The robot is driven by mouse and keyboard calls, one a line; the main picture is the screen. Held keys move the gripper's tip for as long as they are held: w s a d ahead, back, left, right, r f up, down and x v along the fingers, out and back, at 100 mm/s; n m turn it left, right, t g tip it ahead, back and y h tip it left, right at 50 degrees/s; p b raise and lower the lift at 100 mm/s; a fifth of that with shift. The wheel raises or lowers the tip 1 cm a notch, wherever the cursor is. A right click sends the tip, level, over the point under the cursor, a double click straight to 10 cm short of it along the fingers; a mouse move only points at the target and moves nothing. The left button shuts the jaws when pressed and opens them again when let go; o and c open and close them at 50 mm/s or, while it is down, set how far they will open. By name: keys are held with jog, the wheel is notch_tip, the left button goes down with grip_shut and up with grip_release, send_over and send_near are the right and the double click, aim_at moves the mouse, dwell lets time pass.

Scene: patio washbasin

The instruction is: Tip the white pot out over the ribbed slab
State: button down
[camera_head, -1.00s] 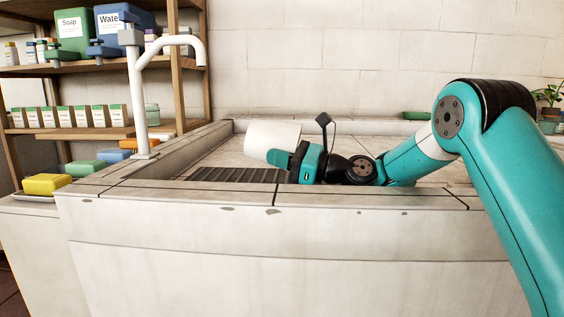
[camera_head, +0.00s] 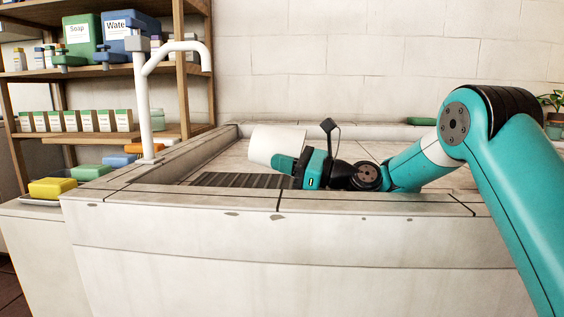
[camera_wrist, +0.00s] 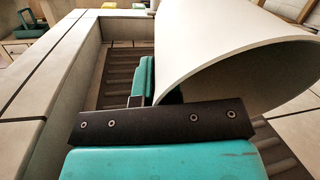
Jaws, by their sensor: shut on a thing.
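The white pot (camera_head: 277,144) is held by my gripper (camera_head: 283,163) above the basin, slightly tilted in the head view. In the wrist view the white pot (camera_wrist: 230,45) shows its curved wall and wide open rim, with a dark shaded inside. My gripper is shut on the pot's wall, one teal finger (camera_wrist: 145,78) showing beside it; the other finger is mostly hidden. The ribbed slab (camera_head: 240,180) lies in the basin below and to the left of the pot. Its dark ribs also show in the wrist view (camera_wrist: 118,75). Nothing is seen coming out of the pot.
The stone basin's front rim (camera_head: 350,200) runs along the near side. A white tap (camera_head: 143,95) stands at the left corner. Soap bars, one yellow (camera_head: 52,188), lie left of the basin. Wooden shelves (camera_head: 100,70) hold bottles and boxes. A plant (camera_head: 552,100) stands far right.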

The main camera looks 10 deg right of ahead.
aim_at(283, 147)
dwell(0.3)
jog(key=r+h+p, duration=0.1)
jog(key=p, duration=0.3)
jog(key=shift+r+g, duration=0.25)
jog(key=shift+g, duration=0.05)
notch_tip(283, 147, up, 2)
jog(key=g+h+p, duration=0.1)
jog(key=h+p, duration=0.1)
jog(key=p, duration=0.5)
jog(key=g+h+p, duration=0.1)
jog(key=h+p, duration=0.1)
jog(key=p, duration=0.5)
jog(key=shift+n, duration=0.3)
jog(key=shift+p, duration=0.9)
jog(key=shift+f+g+h+p, duration=0.1)
jog(key=shift+g+h+p, duration=0.2)
jog(key=shift+h+p, duration=0.2)
